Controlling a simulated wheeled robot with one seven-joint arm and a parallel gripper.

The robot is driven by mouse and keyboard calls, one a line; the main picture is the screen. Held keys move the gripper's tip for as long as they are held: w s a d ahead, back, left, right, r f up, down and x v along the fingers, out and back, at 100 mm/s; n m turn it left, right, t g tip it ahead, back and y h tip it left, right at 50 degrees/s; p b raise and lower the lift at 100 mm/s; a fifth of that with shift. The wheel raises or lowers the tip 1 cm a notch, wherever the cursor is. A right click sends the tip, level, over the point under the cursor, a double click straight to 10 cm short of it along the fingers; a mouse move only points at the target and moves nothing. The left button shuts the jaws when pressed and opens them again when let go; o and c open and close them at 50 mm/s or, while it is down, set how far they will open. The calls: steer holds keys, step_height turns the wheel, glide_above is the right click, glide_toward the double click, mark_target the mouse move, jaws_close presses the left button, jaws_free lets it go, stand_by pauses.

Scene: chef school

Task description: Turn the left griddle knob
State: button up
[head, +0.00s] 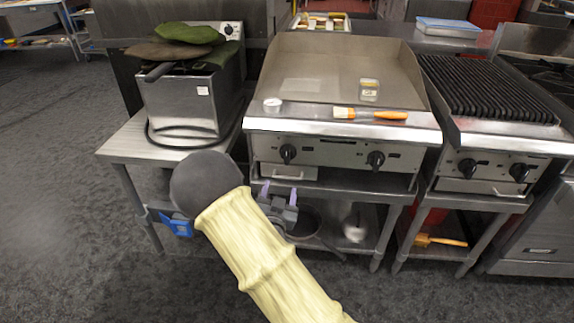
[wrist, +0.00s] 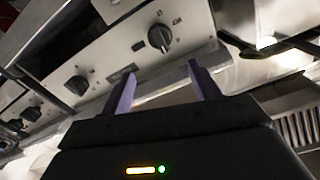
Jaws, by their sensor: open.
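The griddle (head: 330,70) has a front panel with two black knobs. The left griddle knob (head: 288,153) is on the panel's left part; in the wrist view it is the large near knob (wrist: 160,38), just beyond my fingertips. The right griddle knob (head: 376,160) is farther along the panel and also shows in the wrist view (wrist: 78,84). My gripper (head: 279,191) is below and slightly left of the left knob. In the wrist view my gripper (wrist: 162,70) is open, its purple fingers apart with nothing between them, pointing towards that knob without visible contact.
A fryer (head: 185,100) with green cloth items stands on a table to the left. A charbroiler (head: 490,90) with two knobs stands at the right. Shelves lie below.

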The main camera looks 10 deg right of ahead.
mark_target(287, 158)
steer(key=shift+w, duration=0.1)
steer(key=b+x, duration=0.1)
steer(key=x, duration=1.6)
steer(key=shift+w, duration=0.15)
steer(key=c, duration=0.7)
